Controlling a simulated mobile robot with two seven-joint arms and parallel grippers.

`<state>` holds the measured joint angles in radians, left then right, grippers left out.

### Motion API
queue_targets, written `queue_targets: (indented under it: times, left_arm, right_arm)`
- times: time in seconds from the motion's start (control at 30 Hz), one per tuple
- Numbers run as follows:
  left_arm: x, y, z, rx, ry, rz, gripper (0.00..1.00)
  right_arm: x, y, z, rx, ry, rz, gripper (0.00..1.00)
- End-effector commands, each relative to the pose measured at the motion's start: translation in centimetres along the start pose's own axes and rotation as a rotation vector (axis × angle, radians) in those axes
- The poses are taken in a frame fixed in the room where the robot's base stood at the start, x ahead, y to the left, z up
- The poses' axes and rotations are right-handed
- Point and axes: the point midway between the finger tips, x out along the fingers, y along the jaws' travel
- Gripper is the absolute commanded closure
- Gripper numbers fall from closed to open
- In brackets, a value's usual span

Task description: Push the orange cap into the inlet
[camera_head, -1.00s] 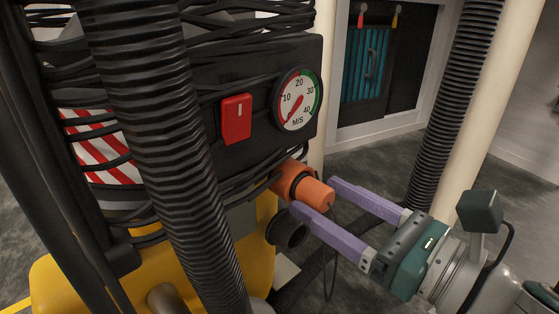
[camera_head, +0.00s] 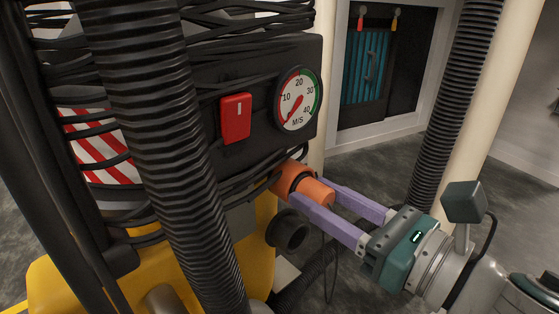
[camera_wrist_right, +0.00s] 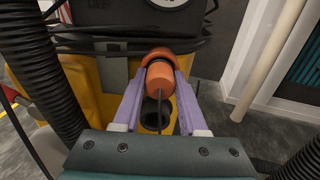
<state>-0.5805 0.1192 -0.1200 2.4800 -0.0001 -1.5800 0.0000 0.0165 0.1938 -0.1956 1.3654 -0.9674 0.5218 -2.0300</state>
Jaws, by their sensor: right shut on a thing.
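The orange cap (camera_head: 314,192) sits at the end of an orange fitting (camera_head: 289,178) on the side of the machine, with a dark ring between the two. My right gripper (camera_head: 312,190) has its two purple fingers on either side of the cap and is shut on it. In the right wrist view the cap (camera_wrist_right: 159,82) lies between the fingertips, with a thin dark line hanging from it. A black open port (camera_wrist_right: 156,112), which also shows in the head view (camera_head: 291,230), is below the cap. I cannot tell which opening is the inlet. My left gripper is not in view.
The machine carries a red switch (camera_head: 236,118) and a round gauge (camera_head: 297,99). A thick black hose (camera_head: 165,130) crosses the left front. A second hose (camera_head: 455,110) runs beside a cream post (camera_head: 474,130). The floor is open at the right.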

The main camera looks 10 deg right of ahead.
Motion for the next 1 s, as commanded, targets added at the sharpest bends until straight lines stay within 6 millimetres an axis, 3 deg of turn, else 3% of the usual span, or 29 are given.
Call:
queue_targets:
  times: [0.13, 0.57, 1.0]
  left_arm:
    - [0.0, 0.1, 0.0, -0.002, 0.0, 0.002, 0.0]
    - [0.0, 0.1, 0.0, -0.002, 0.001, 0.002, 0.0]
    - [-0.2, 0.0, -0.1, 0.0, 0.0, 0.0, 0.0]
  right_arm:
    - [0.0, 0.0, 0.0, 0.0, 0.0, 0.0, 1.0]
    - [-0.1, 0.0, 0.0, 0.0, 0.0, 0.0, 1.0]
    - [-1.4, 0.0, 0.0, 0.0, -0.001, 0.0, 1.0]
